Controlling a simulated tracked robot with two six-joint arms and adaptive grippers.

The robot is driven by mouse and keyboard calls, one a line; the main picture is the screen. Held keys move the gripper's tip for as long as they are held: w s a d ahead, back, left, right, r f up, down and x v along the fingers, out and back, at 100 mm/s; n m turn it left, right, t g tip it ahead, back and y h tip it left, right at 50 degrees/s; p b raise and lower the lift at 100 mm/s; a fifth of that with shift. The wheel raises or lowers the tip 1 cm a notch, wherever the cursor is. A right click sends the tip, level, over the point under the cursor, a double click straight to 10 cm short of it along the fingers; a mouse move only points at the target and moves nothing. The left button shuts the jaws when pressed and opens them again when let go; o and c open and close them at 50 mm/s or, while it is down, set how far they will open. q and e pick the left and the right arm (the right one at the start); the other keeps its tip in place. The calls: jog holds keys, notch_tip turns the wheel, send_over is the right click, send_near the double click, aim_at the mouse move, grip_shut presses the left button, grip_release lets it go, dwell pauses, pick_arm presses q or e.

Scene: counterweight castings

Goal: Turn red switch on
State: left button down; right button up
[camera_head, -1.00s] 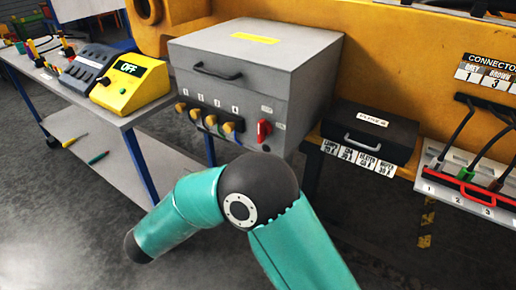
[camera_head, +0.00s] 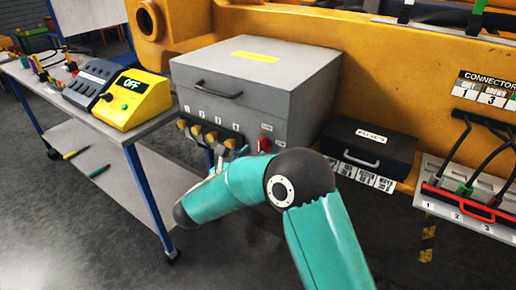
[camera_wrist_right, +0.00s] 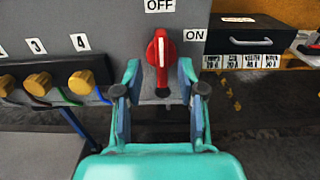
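The red switch (camera_head: 264,145) is on the front of the grey box (camera_head: 225,105). In the right wrist view the red switch (camera_wrist_right: 160,52) stands upright, its handle under the OFF label (camera_wrist_right: 160,5); the ON label (camera_wrist_right: 195,35) is to its right. My right gripper (camera_wrist_right: 159,75) is open, with one finger on each side of the switch's lower part. I cannot tell whether the fingers touch it. In the head view my teal right arm crosses below the box and largely hides this gripper. My left gripper is not in view.
Yellow plugs (camera_wrist_right: 82,82) with cables sit left of the switch on the box front. A black case (camera_head: 370,145) stands right of it. A yellow box marked OFF (camera_head: 135,97) sits on the left table. Open floor lies below.

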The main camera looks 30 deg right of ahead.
aim_at(263, 148)
jog(key=shift+x, duration=1.4)
jog(key=shift+c, duration=0.2)
grip_shut()
